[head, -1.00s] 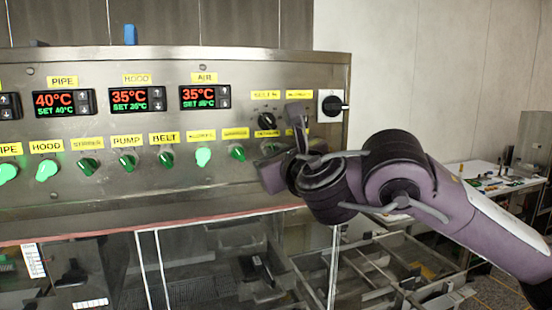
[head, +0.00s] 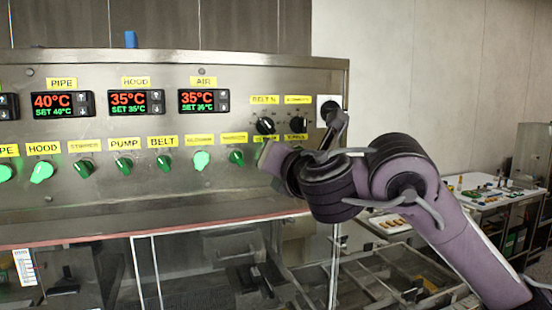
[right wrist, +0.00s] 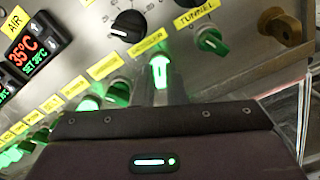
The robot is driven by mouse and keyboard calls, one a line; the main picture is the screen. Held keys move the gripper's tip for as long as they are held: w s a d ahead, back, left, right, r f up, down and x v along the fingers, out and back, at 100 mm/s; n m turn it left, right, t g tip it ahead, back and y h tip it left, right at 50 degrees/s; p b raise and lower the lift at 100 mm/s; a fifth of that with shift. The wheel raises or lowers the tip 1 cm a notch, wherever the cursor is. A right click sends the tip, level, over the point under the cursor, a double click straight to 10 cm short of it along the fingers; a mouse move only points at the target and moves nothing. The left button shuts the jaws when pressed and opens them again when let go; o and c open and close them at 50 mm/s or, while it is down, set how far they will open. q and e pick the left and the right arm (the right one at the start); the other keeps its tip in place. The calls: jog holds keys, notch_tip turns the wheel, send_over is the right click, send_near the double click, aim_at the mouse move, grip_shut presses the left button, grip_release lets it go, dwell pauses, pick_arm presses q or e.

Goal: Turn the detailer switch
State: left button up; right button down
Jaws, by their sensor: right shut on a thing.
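The control panel (head: 120,205) carries a row of green switches under yellow labels. In the right wrist view a lit green switch (right wrist: 160,72) stands between my two fingers, under a label (right wrist: 148,42) that I can read only in part; I take it for the detailer switch. My right gripper (right wrist: 161,88) is shut on it. In the head view my right gripper (head: 300,147) is at the panel's lower right and hides that switch. The switch marked TUNNEL (right wrist: 212,40) is just right of the fingers. My left gripper is not in view.
A black dial (right wrist: 128,25) sits above the held switch. Other green switches, such as BELT (head: 165,163), run leftward, with red and green displays (head: 204,100) above. A clear-walled machine section lies below the panel. A cluttered table (head: 480,190) stands at the right.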

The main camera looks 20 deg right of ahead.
jog(key=shift+r+m, duration=0.15)
jog(key=shift+m, duration=0.25)
jog(key=c, duration=1.5)
grip_release()
jog(key=s+p, duration=0.1)
jog(key=s, duration=0.3)
jog(key=s+p, duration=0.2)
jog(key=s, duration=0.1)
jog(key=shift+s+d, duration=0.2)
jog(key=shift+s, duration=0.15)
